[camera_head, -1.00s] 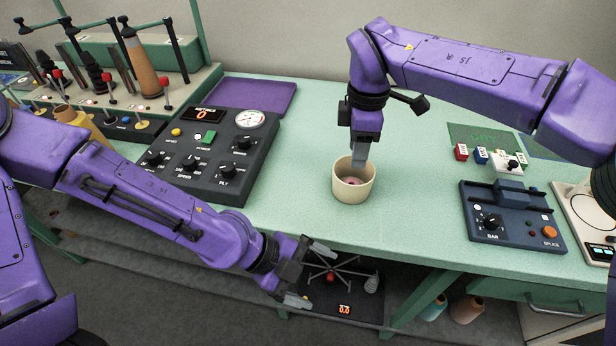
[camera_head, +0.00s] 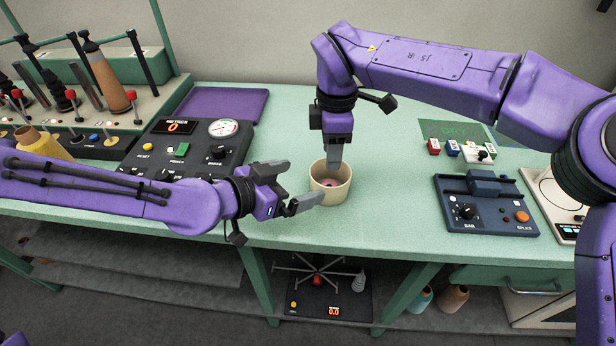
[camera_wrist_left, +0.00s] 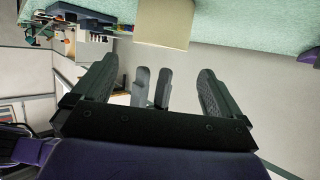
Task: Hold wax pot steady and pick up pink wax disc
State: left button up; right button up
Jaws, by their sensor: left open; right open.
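The wax pot (camera_head: 331,194) is a cream cup standing upright on the green table. The pink wax disc (camera_head: 329,183) lies inside it, partly hidden by the rim and my right gripper. My right gripper (camera_head: 334,163) points down with its fingertips at the pot's mouth, above the disc. It is open, though its fingers look close together from the head. My left gripper (camera_head: 303,184) is open and empty just left of the pot, fingers pointing toward it. In the left wrist view the pot (camera_wrist_left: 163,22) shows upside down beyond the open fingers.
A dark control panel (camera_head: 188,150) stands left of the pot, partly behind my left arm. A blue splice box (camera_head: 485,205) stands to the right. Small labelled blocks (camera_head: 453,147) lie behind it. The table around the pot is clear.

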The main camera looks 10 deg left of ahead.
aim_at(323, 176)
pick_arm(q)
jog(key=x, duration=0.8)
jog(key=shift+d+f, duration=0.1)
jog(key=shift+d, duration=0.05)
jog(key=c, duration=0.7)
